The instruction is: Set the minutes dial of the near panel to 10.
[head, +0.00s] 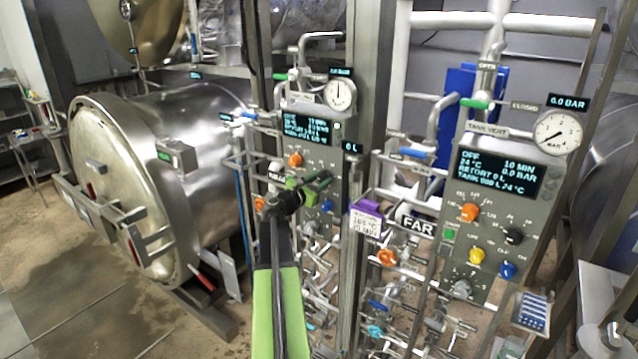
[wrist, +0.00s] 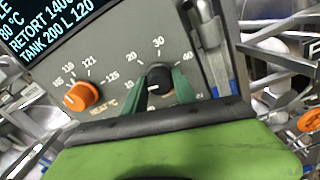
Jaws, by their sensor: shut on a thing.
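The near panel (head: 323,158) is left of centre in the head view, with a dark display (head: 307,127) on top. Its grey face (wrist: 118,50) fills much of the wrist view. The minutes dial (wrist: 158,76) is a black knob with 20, 30 and 40 printed around it. My gripper (wrist: 161,84) has its two green fingers on either side of this dial and is shut on it. The fingers hide part of the lower scale, and I cannot tell where the pointer stands. In the head view my gripper (head: 306,188) covers the dial.
An orange temperature dial (wrist: 82,96) sits left of the minutes dial; a blue-handled valve pipe (wrist: 213,60) is close on the right. The far panel (head: 500,210), with its FAR label (head: 418,224), stands to the right. A large steel retort (head: 190,140) is at left.

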